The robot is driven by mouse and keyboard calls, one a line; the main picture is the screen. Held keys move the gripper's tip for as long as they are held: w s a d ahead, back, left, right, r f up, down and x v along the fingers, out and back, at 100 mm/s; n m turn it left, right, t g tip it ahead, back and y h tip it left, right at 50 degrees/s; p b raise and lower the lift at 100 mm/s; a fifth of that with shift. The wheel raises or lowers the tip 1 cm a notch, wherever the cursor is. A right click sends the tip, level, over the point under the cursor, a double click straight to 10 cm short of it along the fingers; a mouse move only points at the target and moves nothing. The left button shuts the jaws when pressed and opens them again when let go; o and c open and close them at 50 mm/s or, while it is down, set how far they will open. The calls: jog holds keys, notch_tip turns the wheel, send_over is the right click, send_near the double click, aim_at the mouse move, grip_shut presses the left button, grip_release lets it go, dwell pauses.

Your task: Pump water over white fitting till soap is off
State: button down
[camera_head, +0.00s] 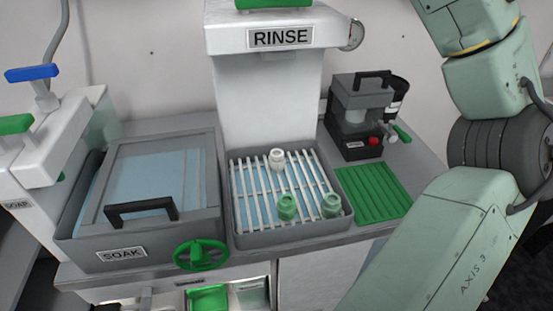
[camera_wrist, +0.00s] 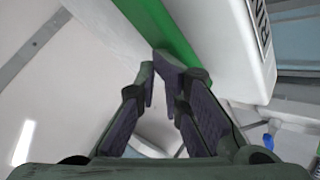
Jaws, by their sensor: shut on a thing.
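The white fitting (camera_head: 277,159) stands on the slatted rack of the rinse basin (camera_head: 240,222), below the white RINSE housing (camera_head: 262,100). No soap or running water can be made out on it at this size. A green pump handle (camera_head: 272,4) sits on top of the housing, cut off by the picture's upper edge. In the wrist view the green handle (camera_wrist: 160,25) runs up to my fingertips. My gripper (camera_wrist: 166,68) is closed on its end, beside the white housing (camera_wrist: 225,45). My gripper is outside the head view.
Two green fittings (camera_head: 287,207) stand on the same rack. A lidded SOAK tank (camera_head: 140,185) with a green wheel (camera_head: 201,254) is at left. A green ribbed mat (camera_head: 372,192) and a black device (camera_head: 360,115) are at right. A pressure gauge (camera_head: 355,34) juts from the housing.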

jog(key=shift+w+d+f, duration=0.1)
jog(key=shift+d+f, duration=0.05)
jog(key=shift+f, duration=0.35)
jog(key=shift+w+d+f, duration=0.1)
jog(key=shift+d+f, duration=0.05)
jog(key=shift+f, duration=0.35)
jog(key=shift+r, duration=0.1)
jog(key=r+p, duration=0.2)
jog(key=p, duration=0.1)
jog(key=shift+w+d+r, duration=0.15)
jog(key=shift+w+d, duration=0.05)
jog(key=shift+w, duration=0.1)
jog(key=shift+r+b, duration=0.2)
jog(key=shift+b, duration=0.2)
jog(key=shift+a+r, duration=0.15)
jog(key=shift+r, duration=1.55)
jog(key=shift+s, duration=0.1)
